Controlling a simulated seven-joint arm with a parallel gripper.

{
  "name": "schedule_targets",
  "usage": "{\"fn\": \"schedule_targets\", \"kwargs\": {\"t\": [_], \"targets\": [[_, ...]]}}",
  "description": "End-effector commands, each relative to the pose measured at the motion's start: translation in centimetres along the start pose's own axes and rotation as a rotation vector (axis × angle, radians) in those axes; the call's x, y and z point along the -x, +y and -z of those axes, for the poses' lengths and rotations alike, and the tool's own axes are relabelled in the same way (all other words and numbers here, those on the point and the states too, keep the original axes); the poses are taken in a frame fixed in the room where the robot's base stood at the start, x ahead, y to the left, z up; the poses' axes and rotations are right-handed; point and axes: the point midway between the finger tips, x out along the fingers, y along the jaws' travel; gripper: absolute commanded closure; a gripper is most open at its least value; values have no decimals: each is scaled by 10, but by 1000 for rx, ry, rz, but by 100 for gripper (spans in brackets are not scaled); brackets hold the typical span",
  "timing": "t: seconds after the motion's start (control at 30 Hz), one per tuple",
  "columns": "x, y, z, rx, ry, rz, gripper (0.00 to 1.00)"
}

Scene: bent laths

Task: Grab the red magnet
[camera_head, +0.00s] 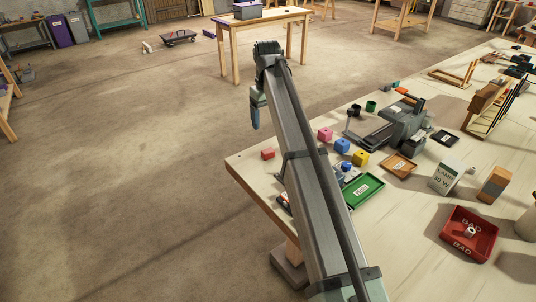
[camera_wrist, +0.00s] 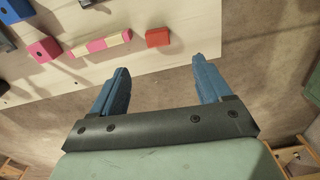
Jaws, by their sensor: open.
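A small red block, the only loose red piece I see and apparently the red magnet (camera_head: 267,154), lies near the left corner of the long table. In the wrist view the red magnet (camera_wrist: 158,38) sits just beyond the fingertips, near the table edge and roughly centred between them. My gripper (camera_head: 255,122) hangs at the end of my arm, apart from the magnet. In the wrist view my gripper (camera_wrist: 160,65) shows two blue fingers spread wide with nothing between them.
Pink (camera_head: 324,134), blue (camera_head: 342,146) and yellow (camera_head: 361,158) cubes and a green tray (camera_head: 372,183) are on the table. A red BAD tray (camera_head: 485,245) stands at the right.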

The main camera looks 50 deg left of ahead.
Motion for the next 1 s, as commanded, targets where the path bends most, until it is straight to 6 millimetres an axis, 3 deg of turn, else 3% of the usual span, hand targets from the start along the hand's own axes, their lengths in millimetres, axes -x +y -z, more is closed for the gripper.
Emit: {"fn": "schedule_targets", "kwargs": {"t": [0.17, 0.5, 0.83, 1.0], "targets": [[-16, 0, -1, 0, -2, 1, 22], [-72, 0, -1, 0, -2, 1, 22], [-93, 2, 1, 0, 0, 0, 22], [-112, 5, 2, -1, -2, 1, 22]]}}
